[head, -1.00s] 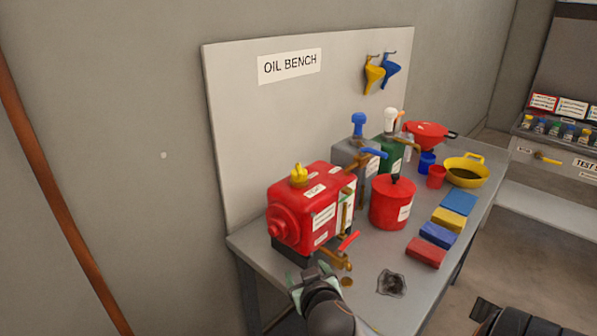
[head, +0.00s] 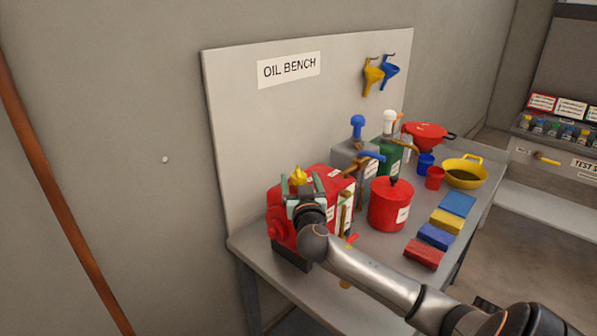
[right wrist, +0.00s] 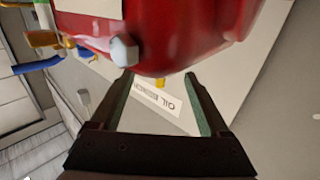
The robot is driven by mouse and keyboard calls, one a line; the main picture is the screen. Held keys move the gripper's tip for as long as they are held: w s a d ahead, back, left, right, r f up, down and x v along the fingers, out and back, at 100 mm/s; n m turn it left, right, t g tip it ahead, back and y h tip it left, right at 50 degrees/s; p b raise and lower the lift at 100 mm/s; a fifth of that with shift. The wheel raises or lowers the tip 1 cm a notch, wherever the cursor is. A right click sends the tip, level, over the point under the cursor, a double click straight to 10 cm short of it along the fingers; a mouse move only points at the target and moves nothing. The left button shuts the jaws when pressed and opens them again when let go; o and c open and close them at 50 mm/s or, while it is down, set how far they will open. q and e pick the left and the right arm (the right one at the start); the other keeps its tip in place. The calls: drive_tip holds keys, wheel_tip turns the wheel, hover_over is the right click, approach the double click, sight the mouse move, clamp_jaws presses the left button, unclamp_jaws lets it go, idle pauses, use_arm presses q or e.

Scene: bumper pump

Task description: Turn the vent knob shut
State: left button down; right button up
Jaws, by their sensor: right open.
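The vent knob (head: 298,175) is yellow and sits on top of the red tank (head: 282,222) at the near left of the bench. My right gripper (head: 306,197) is open and empty, in front of the tank's upper part, just below the knob in the head view. It hides part of the tank and the knob's base. In the right wrist view the open fingers (right wrist: 158,100) lie below the red tank (right wrist: 190,30), with a small yellow patch, apparently the knob (right wrist: 160,83), between and beyond them. I cannot tell any contact. My left gripper is out of view.
A red lidded pot (head: 390,206) stands right of the tank. Grey (head: 352,160) and green (head: 389,155) cans with pumps stand behind it. Folded cloths (head: 437,236) lie along the right side. The OIL BENCH board (head: 240,130) rises behind. My right arm crosses the bench front.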

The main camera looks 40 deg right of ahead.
sight(300, 181)
drive_tip(key=shift+x, duration=1.6)
drive_tip(key=shift+c, duration=0.2)
clamp_jaws()
drive_tip(key=shift+f, duration=0.1)
